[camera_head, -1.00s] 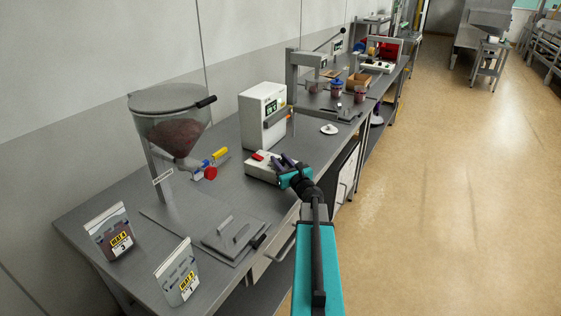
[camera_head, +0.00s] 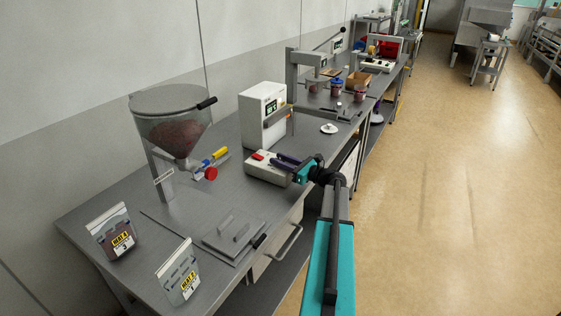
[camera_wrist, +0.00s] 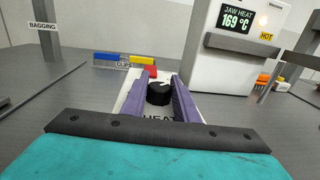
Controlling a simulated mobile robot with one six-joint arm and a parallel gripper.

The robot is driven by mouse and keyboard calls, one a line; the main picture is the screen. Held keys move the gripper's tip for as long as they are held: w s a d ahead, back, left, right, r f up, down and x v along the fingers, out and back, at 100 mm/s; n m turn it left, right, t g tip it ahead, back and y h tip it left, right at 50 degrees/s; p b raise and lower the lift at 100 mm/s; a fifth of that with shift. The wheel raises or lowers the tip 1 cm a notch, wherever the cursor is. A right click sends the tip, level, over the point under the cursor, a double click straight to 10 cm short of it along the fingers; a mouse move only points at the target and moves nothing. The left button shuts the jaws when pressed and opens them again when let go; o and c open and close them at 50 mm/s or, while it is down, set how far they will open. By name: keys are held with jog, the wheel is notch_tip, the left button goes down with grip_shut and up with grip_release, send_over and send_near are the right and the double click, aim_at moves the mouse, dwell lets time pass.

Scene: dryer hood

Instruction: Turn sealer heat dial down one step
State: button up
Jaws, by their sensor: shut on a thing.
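The heat dial (camera_wrist: 159,92) is a round black knob with a white mark, on a white control box (camera_wrist: 131,106) lettered HEAT. The box (camera_head: 259,171) also shows in the head view, with a red part on top. My gripper (camera_wrist: 160,90) has its two purple fingers on either side of the dial, shut on it. In the head view my gripper (camera_head: 283,161) reaches over the box from the right, hiding the dial. The white sealer unit (camera_head: 262,112) stands behind the box; in the wrist view its display (camera_wrist: 238,18) reads JAW HEAT 169 °C, beside a yellow HOT label.
A hopper (camera_head: 172,120) with dark contents stands to the left. Two labelled pouches (camera_head: 113,234) (camera_head: 179,275) stand at the near left. Open floor lies right of the bench.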

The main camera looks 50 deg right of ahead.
jog(key=shift+n+g+y, duration=0.3)
jog(key=shift+n+y, duration=0.5)
jog(key=shift+y, duration=0.7)
jog(key=o, duration=1.1)
jog(key=shift+c, duration=0.2)
jog(key=b+v, duration=0.3)
jog(key=v, duration=0.9)
jog(key=shift+s+d+b, duration=0.15)
jog(key=shift+s+b, duration=0.15)
jog(key=shift+b, duration=0.1)
jog(key=shift+s+d+r, duration=0.15)
jog(key=shift+s, duration=0.4)
